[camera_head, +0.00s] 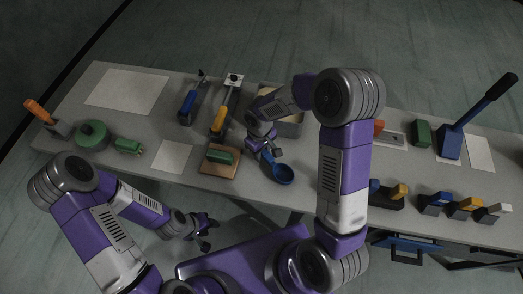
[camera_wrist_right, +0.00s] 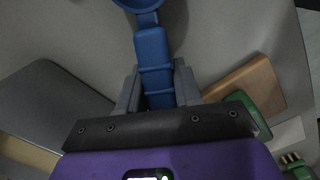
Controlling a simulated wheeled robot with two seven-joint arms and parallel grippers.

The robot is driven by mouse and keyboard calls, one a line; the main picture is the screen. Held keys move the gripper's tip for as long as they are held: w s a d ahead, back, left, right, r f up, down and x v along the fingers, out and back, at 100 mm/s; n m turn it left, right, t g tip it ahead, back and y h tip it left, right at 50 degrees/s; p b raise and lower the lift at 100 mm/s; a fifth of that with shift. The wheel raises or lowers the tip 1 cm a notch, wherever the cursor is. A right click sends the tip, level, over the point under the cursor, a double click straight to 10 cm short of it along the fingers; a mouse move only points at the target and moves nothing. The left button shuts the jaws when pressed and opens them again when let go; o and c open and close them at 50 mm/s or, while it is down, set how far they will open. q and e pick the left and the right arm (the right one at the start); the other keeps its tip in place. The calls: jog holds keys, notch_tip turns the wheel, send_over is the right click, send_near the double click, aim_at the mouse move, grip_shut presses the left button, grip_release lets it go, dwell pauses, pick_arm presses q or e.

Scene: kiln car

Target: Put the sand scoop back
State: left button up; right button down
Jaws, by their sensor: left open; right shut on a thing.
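The sand scoop (camera_head: 282,174) is blue with a round bowl. My right gripper (camera_head: 263,148) is shut on its handle, which also shows between the fingers (camera_wrist_right: 157,90) in the right wrist view as the blue scoop handle (camera_wrist_right: 153,55). The bowl points toward the table's front edge; whether it touches the table I cannot tell. A grey box with tan contents (camera_head: 290,128) stands just behind the right gripper, partly hidden by my arm. My left gripper (camera_head: 207,232) is open and empty, in front of the table.
A wooden board (camera_head: 218,170) with a green block lies left of the scoop. A green round pot (camera_head: 92,134) and pale sheets (camera_head: 127,90) are at left. Blocks and a blue lever (camera_head: 450,143) are at right.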

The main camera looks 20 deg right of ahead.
jog(key=c, duration=0.7)
grip_release()
jog(key=shift+r, duration=0.1)
jog(key=shift+w+a+r+p, duration=0.1)
jog(key=shift+r+p, duration=1.45)
jog(key=shift+r, duration=0.45)
jog(key=shift+w+r+p, duration=0.1)
jog(key=shift+r+p, duration=1.45)
jog(key=shift+r, duration=0.4)
notch_tip(320, 180, up, 8)
jog(key=shift+w+a+f+p, duration=0.15)
jog(key=shift+f+p, duration=0.1)
jog(key=shift+p, duration=0.6)
